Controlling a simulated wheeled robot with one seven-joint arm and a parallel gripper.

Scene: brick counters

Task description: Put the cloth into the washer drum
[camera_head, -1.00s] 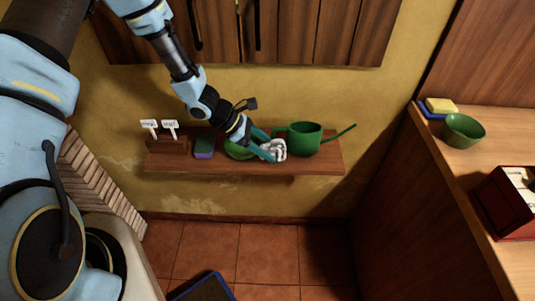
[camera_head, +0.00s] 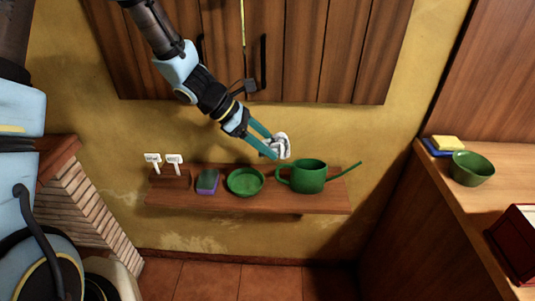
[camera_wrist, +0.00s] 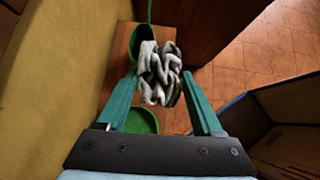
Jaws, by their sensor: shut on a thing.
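A crumpled white and grey cloth (camera_head: 282,146) is held between the teal fingers of my gripper (camera_head: 272,148), above the wall shelf. In the wrist view the cloth (camera_wrist: 160,72) is bunched at the fingertips of my gripper (camera_wrist: 160,85), which is shut on it. A pale rounded machine with a dark round opening (camera_head: 100,285) shows in part at the bottom left of the head view, and may be the washer. My own arm hides most of it, so the inside of the drum does not show.
The wooden shelf (camera_head: 225,201) holds a green bowl (camera_head: 245,181), a green watering can (camera_head: 308,177), a sponge (camera_head: 207,181) and small signs (camera_head: 173,160). Wooden cabinets (camera_head: 335,50) hang above. A counter (camera_head: 445,190) stands on the right. The tiled floor (camera_head: 240,278) looks clear.

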